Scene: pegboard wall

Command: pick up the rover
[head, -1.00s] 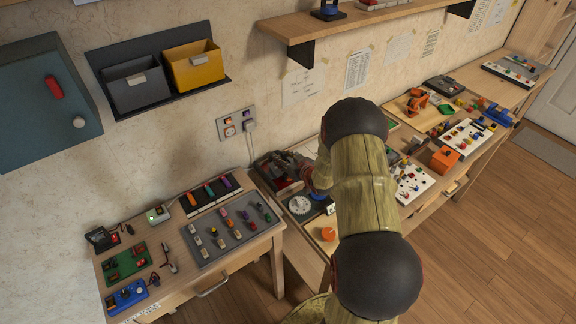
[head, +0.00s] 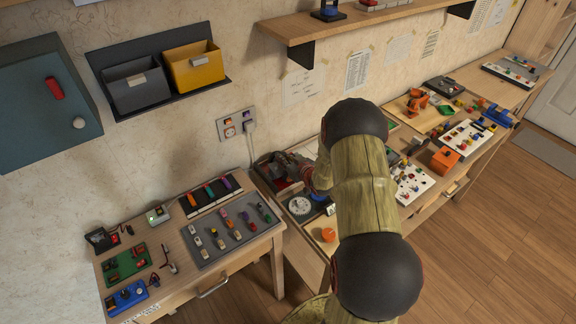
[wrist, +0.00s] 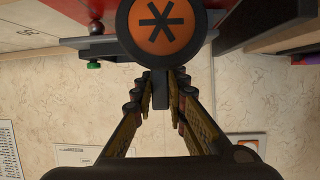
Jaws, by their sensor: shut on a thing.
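My gripper (wrist: 160,88) is shut on a dark stem at the lower edge of a round piece (wrist: 158,24) with a black rim. The piece has an orange face with a black star mark and fills the top middle of the wrist view. I cannot tell whether it is the rover or part of it. In the head view my gripper (head: 290,163) is small and dark over a tray with red inside (head: 267,175), at the back of the bench by the wall. My arm hides what lies to its right, and no rover is clearly made out there.
A white gear dial (head: 299,206) and an orange knob (head: 328,234) lie in front of the gripper. A socket plate (head: 234,125) is on the wall behind. A wooden shelf (head: 350,32) hangs above. The left table holds a grey board (head: 207,258) with several small pieces.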

